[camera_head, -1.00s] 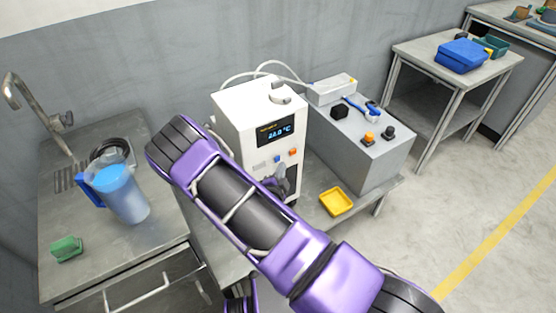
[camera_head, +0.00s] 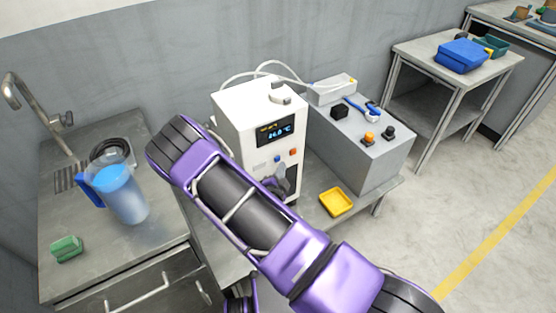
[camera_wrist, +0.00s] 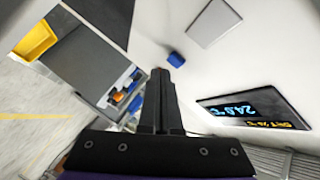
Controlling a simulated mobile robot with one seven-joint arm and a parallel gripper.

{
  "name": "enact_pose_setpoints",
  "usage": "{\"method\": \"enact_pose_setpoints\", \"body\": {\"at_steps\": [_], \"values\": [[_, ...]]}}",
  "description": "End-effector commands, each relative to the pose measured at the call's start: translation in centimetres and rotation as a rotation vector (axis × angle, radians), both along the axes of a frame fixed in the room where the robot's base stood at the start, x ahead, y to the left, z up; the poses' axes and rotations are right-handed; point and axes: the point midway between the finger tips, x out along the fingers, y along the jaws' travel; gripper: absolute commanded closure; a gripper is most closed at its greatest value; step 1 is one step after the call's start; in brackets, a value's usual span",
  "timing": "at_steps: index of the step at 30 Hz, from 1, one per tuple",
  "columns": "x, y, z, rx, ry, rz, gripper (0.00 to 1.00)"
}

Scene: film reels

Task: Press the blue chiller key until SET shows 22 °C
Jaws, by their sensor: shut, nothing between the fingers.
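The white chiller (camera_head: 233,114) stands on the bench with a dark display (camera_head: 274,132) on its front. In the head view the large blue digits look like 24.0 °C. The wrist view shows the display (camera_wrist: 250,108) upside down, also with 24.0 °C. A smaller yellow SET line is there, but its number is too small to read surely. The blue key (camera_head: 277,159) is below the display, left of an orange-red key (camera_head: 293,152). My gripper (camera_wrist: 160,73) is shut and empty, its tips beside the blue key (camera_wrist: 176,59) in the wrist view. I cannot tell whether they touch.
A grey box (camera_head: 372,154) with knobs stands right of the chiller, and a yellow tray (camera_head: 337,202) lies in front of it. Hoses run behind the chiller. A sink counter with a blue-handled pitcher (camera_head: 122,195) and a green sponge (camera_head: 66,249) is at left.

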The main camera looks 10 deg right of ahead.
Motion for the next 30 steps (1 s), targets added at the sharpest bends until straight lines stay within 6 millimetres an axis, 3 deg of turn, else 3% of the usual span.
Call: {"method": "enact_pose_setpoints", "body": {"at_steps": [30], "values": [[0.93, 0.39, -0.01, 0.000, 0.000, 0.000, 1.00]]}}
